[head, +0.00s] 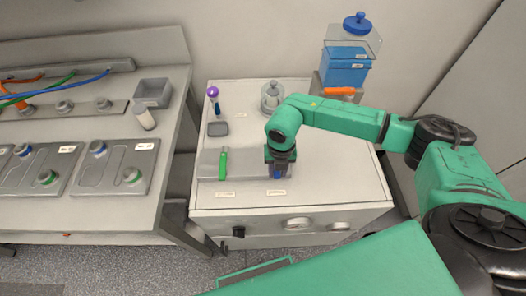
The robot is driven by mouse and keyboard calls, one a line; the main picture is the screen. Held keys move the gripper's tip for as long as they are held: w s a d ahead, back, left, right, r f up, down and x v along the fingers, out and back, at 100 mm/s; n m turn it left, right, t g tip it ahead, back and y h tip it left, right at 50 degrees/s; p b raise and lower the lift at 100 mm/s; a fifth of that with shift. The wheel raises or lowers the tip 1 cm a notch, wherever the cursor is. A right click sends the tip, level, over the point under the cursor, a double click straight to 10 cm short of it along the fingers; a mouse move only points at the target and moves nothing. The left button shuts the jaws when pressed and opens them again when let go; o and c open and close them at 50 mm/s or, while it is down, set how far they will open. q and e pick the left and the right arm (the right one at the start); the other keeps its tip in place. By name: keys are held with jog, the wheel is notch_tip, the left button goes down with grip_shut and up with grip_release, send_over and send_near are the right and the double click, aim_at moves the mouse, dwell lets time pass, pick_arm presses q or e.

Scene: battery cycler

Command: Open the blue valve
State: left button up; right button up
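A small blue part, which looks like the blue valve's handle (277,174), shows on the top of the white cabinet, just above a small label. My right gripper (278,170) points down directly over it and hides most of it. The dark fingers are at the blue part, but I cannot tell whether they are closed on it or only around it. A green valve handle (223,163) stands to the left on the same grey plate, apart from my gripper. My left gripper is not in view.
The white cabinet (340,190) also bears a purple-topped tool (214,97), a small grey tray (218,129) and a glass jar (271,97). A blue container (345,68) stands at the back right. A bench with battery fixtures (115,167) is at the left, beyond a gap.

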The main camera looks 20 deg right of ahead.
jog(key=shift+o, duration=1.2)
jog(key=shift+r, duration=0.1)
jog(key=r+p, duration=0.4)
jog(key=r, duration=0.1)
jog(key=r+p, duration=0.1)
jog(key=r, duration=0.2)
jog(key=shift+s+d+p, duration=0.1)
jog(key=shift+d+p, duration=0.15)
jog(key=shift+p, duration=0.15)
jog(key=shift+f, duration=0.1)
